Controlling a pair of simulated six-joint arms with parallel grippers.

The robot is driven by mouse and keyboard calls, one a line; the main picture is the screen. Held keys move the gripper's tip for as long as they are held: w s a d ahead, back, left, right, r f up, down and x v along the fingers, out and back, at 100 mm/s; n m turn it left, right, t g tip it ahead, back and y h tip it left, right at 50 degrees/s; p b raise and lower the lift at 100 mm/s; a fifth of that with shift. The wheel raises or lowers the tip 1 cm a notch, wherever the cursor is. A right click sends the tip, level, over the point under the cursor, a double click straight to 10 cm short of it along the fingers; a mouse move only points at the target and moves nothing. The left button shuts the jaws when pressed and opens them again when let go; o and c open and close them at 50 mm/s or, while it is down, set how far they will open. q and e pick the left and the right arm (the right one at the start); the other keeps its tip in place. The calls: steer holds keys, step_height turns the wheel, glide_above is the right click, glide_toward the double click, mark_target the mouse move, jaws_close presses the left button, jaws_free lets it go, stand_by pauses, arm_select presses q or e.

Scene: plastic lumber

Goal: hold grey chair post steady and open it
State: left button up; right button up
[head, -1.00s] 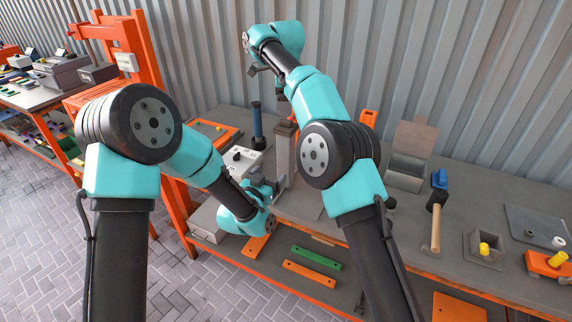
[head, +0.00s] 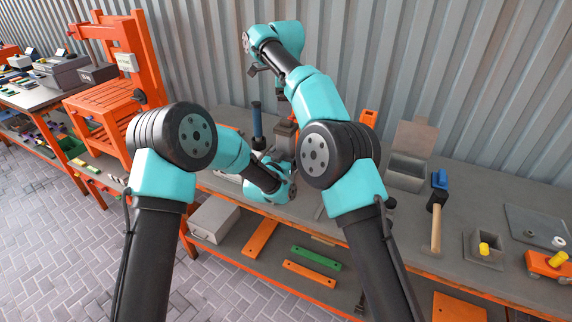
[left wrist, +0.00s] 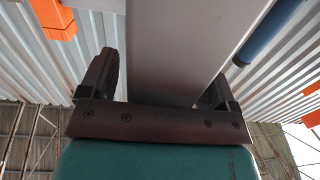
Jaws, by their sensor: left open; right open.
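The grey chair post (head: 283,143) stands upright on the bench near the wall, its lower part hidden behind my left arm in the head view. In the left wrist view the post (left wrist: 180,50) rises between the two fingers of my left gripper (left wrist: 160,88). The gripper is open, with a finger on each side of the post and visible gaps. In the head view the left fingers are hidden by the wrist. My right gripper (head: 266,76) is open and empty, above the post and left of it.
A dark blue cylinder (head: 257,122) stands just left of the post and also shows in the left wrist view (left wrist: 274,38). A grey open box (head: 406,175), a mallet (head: 436,225) and a yellow-topped block (head: 484,249) lie to the right.

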arm_select(q)
steer(key=shift+c, duration=0.5)
steer(key=c, duration=1.3)
arm_select(e)
steer(key=shift+c, duration=0.4)
arm_select(q)
steer(key=shift+o, duration=0.2)
